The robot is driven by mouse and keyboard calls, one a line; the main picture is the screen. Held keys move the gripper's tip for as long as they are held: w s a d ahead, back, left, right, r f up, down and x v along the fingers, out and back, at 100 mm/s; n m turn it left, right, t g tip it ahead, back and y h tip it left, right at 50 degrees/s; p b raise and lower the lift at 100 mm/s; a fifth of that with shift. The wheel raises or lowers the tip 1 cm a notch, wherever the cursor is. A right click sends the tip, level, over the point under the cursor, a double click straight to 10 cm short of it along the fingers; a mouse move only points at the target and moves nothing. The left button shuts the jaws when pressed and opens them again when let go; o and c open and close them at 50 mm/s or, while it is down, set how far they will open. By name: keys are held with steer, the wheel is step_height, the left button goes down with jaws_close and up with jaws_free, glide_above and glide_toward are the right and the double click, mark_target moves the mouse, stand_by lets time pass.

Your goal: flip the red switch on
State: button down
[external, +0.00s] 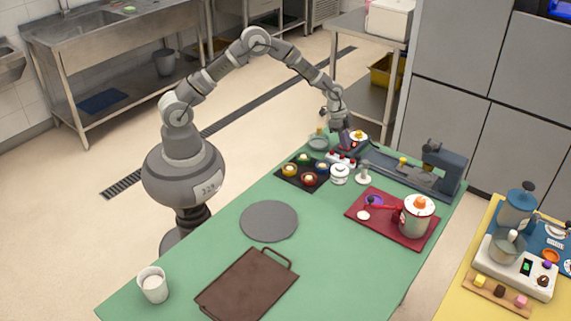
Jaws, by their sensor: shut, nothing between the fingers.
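My gripper (343,139) points down over the far edge of the green table, at the end of my outstretched arm. Its fingers are small in this view. Just below it, a small white block with several red parts (341,159) lies on the table; it may hold the red switch, but I cannot make out a lever or whether it is on or off. I cannot tell whether the gripper touches either.
A dark tray with several colored cups (289,183), a white lidded pot (339,174) and a long grey device (412,174) crowd around the gripper. A red tray (408,236) holds a pot (416,216). A grey disc (269,221) and brown tray (246,288) lie nearer; green table between is clear.

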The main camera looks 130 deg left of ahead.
steer(key=shift+w+d+g+p, duration=0.25)
steer(key=shift+g+p, duration=0.35)
steer(key=shift+p, duration=0.6)
steer(key=shift+w+f+g+p, duration=0.15)
steer(key=shift+g+p, duration=0.35)
steer(key=shift+p, duration=0.15)
steer(key=shift+w+f+g+p, duration=0.1)
steer(key=shift+f+g+p, duration=0.2)
steer(key=shift+g, duration=0.1)
steer(key=shift+f, duration=0.2)
steer(key=shift+s, duration=0.25)
steer(key=shift+s+f, duration=0.15)
steer(key=shift+s, duration=0.15)
steer(key=shift+s+a, duration=0.1)
steer(key=shift+s, duration=0.5)
step_height(320, 180, up, 15)
steer(key=s+p, duration=0.2)
steer(key=p, duration=0.3)
steer(key=shift+s, duration=0.3)
steer(key=shift+f, duration=0.1)
